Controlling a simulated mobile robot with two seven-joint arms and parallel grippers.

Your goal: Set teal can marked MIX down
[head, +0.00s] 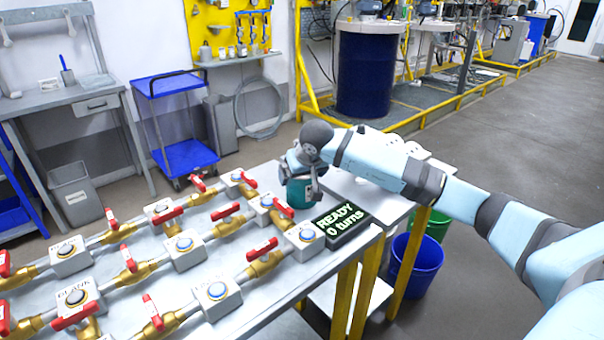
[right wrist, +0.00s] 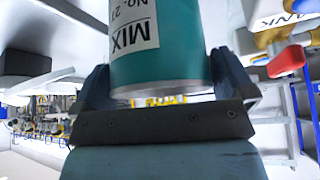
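The teal can marked MIX (right wrist: 160,60) stands between the two fingers of my right gripper (right wrist: 165,95) in the right wrist view. Its white label reads MIX and a number. The fingers touch or nearly touch its sides, so the gripper appears shut on it. In the head view the can (head: 299,194) shows below my right gripper (head: 302,178), at the back edge of the valve bench (head: 345,258), left of the display box. It looks upright; I cannot tell whether its base touches a surface. My left gripper is not in view.
The display box (head: 343,228) reads READY 0 turns and sits close to the can. Brass valves with red handles (head: 262,250) and button boxes (head: 305,236) crowd the bench. A white side table (head: 355,190) is behind. A blue bucket (head: 416,264) stands on the floor.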

